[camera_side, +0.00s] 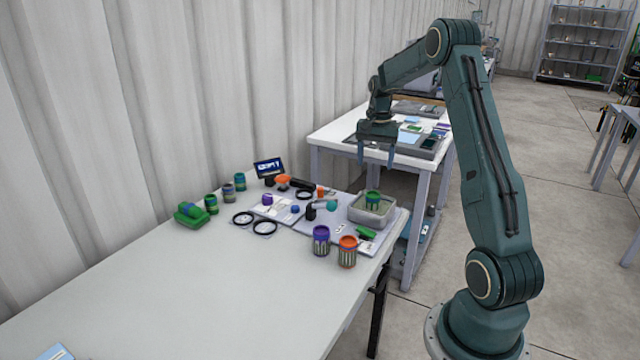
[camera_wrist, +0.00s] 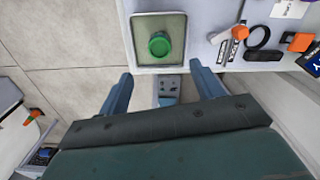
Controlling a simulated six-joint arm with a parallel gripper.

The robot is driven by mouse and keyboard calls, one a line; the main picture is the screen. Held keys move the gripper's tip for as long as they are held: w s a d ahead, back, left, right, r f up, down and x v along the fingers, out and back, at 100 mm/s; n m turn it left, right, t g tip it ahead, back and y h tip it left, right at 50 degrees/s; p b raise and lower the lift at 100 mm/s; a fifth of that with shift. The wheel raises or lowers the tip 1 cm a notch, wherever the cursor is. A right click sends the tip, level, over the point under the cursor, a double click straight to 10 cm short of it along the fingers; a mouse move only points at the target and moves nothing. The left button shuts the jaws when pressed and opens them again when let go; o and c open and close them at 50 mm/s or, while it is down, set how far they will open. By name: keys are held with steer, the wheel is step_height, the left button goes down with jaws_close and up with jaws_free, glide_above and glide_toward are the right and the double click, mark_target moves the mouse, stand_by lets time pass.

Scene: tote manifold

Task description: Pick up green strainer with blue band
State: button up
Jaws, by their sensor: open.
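A green strainer (camera_side: 373,199) with a blue band around it stands in a grey tote (camera_side: 352,213) at the right end of the near table. In the wrist view its round green top (camera_wrist: 160,45) shows inside the tote (camera_wrist: 136,40); its band is hidden there. My gripper (camera_side: 376,157) is open and empty, high above the tote, fingers pointing down. In the wrist view the gripper (camera_wrist: 160,80) has its two fingers apart, with the strainer ahead of the gap between them, not touching.
A purple canister (camera_side: 321,240) and an orange-topped canister (camera_side: 347,252) stand in front of the tote. Several green and grey canisters (camera_side: 228,193) stand near the wall. Black rings (camera_side: 243,218) and a small screen (camera_side: 269,168) are on the table. The table's front left (camera_side: 200,300) is mostly clear.

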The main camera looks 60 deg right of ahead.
mark_target(373, 194)
steer(key=shift+s+d+f, duration=0.15)
steer(key=shift+d+f, duration=0.15)
steer(key=shift+d, duration=0.05)
steer(key=shift+f, duration=0.1)
steer(key=shift+f, duration=4.2)
steer(key=shift+f, duration=2.6)
steer(key=c, duration=1.2)
steer(key=shift+o, duration=0.2)
